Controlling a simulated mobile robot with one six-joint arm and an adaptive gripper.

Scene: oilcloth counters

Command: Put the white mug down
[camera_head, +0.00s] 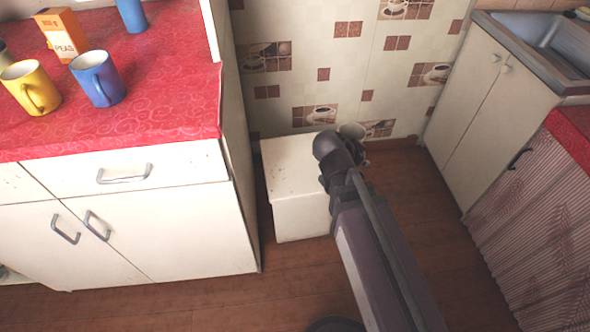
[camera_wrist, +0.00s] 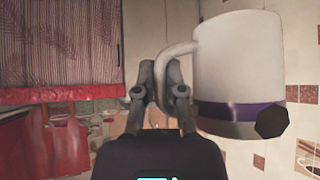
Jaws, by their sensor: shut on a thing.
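The white mug (camera_wrist: 238,62) has a purple and a grey band and fills the upper right of the wrist view. My gripper (camera_wrist: 163,78) is shut on its handle, with the mug's body beside the fingers. In the head view only a small part of the mug (camera_head: 351,131) shows past the end of my arm. There it appears in front of the tiled wall, beside a low white box (camera_head: 300,215). My arm hides most of the gripper in that view.
A red-topped counter (camera_head: 170,105) at left holds a yellow mug (camera_head: 30,87), a blue mug (camera_head: 97,78), an orange carton (camera_head: 62,33) and a blue object (camera_head: 132,14). A sink cabinet (camera_head: 490,95) and a striped curtain (camera_head: 540,220) stand at right. The box's visible top looks clear.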

